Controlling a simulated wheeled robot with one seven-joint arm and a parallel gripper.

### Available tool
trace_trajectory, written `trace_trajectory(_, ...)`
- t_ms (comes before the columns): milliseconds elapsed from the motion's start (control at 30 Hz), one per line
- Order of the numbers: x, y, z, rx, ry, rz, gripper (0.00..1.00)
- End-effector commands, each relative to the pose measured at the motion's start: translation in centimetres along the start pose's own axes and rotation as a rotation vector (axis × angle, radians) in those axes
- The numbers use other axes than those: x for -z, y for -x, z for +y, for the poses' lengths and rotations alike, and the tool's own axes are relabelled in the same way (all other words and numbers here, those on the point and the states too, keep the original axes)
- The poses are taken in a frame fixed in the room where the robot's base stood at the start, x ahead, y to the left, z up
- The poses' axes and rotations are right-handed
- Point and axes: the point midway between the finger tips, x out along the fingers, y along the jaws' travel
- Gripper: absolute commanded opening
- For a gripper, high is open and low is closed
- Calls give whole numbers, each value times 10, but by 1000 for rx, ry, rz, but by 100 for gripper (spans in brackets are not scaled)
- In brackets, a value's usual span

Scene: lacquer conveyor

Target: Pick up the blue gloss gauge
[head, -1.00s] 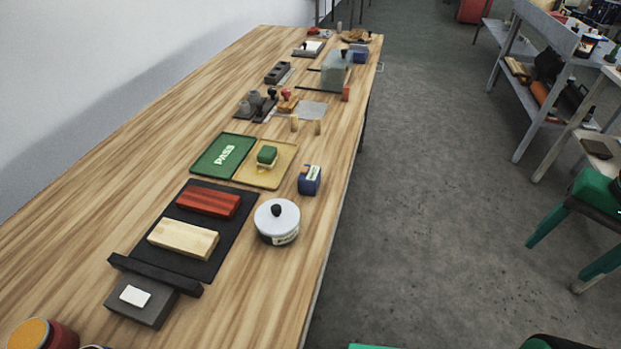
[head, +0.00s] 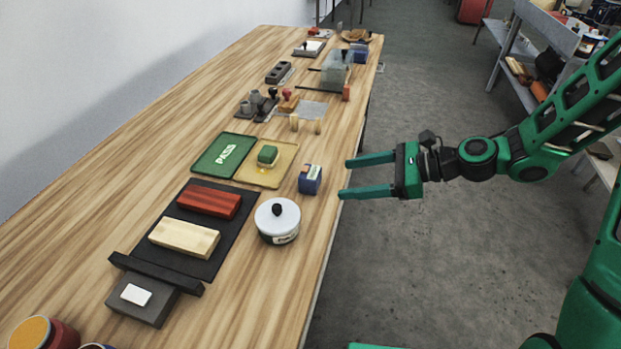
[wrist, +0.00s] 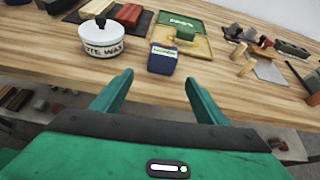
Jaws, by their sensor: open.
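The blue gloss gauge (head: 310,180) is a small dark blue block with a pale label, standing near the right edge of the wooden table in the head view. It also shows in the wrist view (wrist: 162,62), ahead of the fingers and between their lines. My gripper (head: 345,178) is open and empty, just off the table's right edge, with its fingers pointing left toward the gauge. A gap separates the fingertips from the gauge. In the wrist view my two green fingers (wrist: 158,85) are spread apart.
A white lidded pot (head: 278,222) stands close to the gauge on the near side. A yellow tray (head: 283,172) with a green-topped block lies to its left, beside a green PASS tray (head: 222,155). A black mat (head: 232,228) holds a red and a cream block.

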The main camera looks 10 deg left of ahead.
Motion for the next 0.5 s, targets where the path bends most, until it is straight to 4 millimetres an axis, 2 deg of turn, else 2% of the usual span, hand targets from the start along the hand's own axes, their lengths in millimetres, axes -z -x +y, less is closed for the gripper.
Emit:
trace_trajectory(167,-10,-14,-2,2,-72,-54,67)
trace_trajectory(500,-11,-58,-3,3,-73,-53,67)
